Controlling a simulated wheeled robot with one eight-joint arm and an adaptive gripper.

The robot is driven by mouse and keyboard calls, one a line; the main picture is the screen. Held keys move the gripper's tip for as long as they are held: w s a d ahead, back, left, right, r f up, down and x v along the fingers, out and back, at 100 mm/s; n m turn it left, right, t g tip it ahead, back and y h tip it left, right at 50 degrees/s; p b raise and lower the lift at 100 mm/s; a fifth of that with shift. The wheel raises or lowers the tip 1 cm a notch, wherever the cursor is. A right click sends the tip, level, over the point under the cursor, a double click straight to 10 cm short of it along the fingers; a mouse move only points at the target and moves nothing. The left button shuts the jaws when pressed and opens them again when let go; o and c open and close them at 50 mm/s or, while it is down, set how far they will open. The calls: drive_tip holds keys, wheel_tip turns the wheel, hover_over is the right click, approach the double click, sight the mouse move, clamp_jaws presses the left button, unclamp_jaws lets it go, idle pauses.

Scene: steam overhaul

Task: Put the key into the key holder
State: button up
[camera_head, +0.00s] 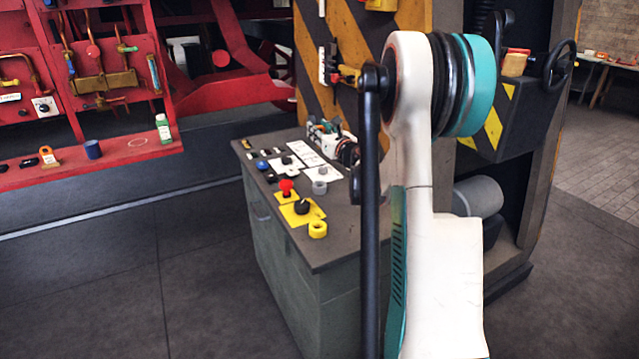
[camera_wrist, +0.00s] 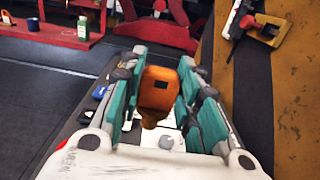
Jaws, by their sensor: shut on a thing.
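My gripper (camera_wrist: 158,100) has its teal fingers on both sides of an orange piece with a dark slot, which I take to be the key (camera_wrist: 160,80). The gripper (camera_head: 320,130) also shows in the head view, low over the far part of the grey console, partly hidden behind my arm. The key cannot be made out clearly there. I cannot tell for sure which thing is the key holder. A white fixture with red and orange parts (camera_wrist: 248,22) is on the striped post at the upper right of the wrist view.
The grey console (camera_head: 335,238) carries a red knob (camera_head: 286,187), a black knob on a yellow plate (camera_head: 302,207) and a yellow ring (camera_head: 317,230). A red shelf (camera_head: 110,168) at left holds several small items, among them a green bottle (camera_head: 163,128). The floor at left is clear.

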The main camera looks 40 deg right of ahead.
wheel_tip(320, 180, down, 16)
drive_tip(key=b, duration=0.5)
drive_tip(key=shift+b, duration=0.3)
drive_tip(key=o, duration=1.1)
drive_tip(key=shift+r, duration=0.1)
drive_tip(key=p+v, duration=0.3)
drive_tip(key=v, duration=0.7)
drive_tip(key=shift+s+a+r, duration=0.1)
drive_tip(key=shift+s, duration=0.15)
drive_tip(key=shift+s+a+p, duration=0.2)
drive_tip(key=shift+s+p, duration=0.15)
drive_tip(key=shift+s, duration=0.35)
